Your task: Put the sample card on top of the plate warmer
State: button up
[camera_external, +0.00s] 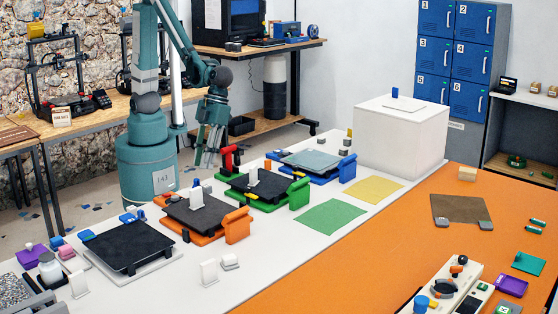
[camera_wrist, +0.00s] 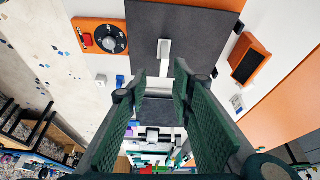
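My gripper (camera_external: 207,158) hangs in the air behind the row of machines. In the wrist view its two green-padded fingers (camera_wrist: 160,85) are apart with nothing between them. Small white upright pieces stand at the front, one at the middle (camera_external: 209,272) and one at the left (camera_external: 78,285); I cannot tell which piece is the sample card. An orange machine (camera_external: 237,225) has a black plate (camera_external: 196,214) with a white upright piece (camera_wrist: 163,49) on it. No label marks the plate warmer; a low black-topped unit (camera_external: 127,245) sits at the left on a pale base.
A green machine (camera_external: 299,194) and a blue machine (camera_external: 347,168) stand to the right. A large white box (camera_external: 400,140) stands at the far right. Green (camera_external: 330,217) and yellow (camera_external: 373,190) mats lie flat. The white table strip in front of the machines is partly clear.

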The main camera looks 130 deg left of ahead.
jog(key=s+a+r+n+t+y, duration=0.4)
jog(key=s+a+r+n+t, duration=0.2)
jog(key=s+a+r+n, duration=0.6)
jog(key=shift+s+r+n+t, duration=0.4)
jog(key=shift+s+r+n, duration=0.7)
jog(key=shift+n, duration=1.5)
jog(key=shift+w+r, duration=0.1)
jog(key=shift+w, duration=0.05)
dwell(0.9)
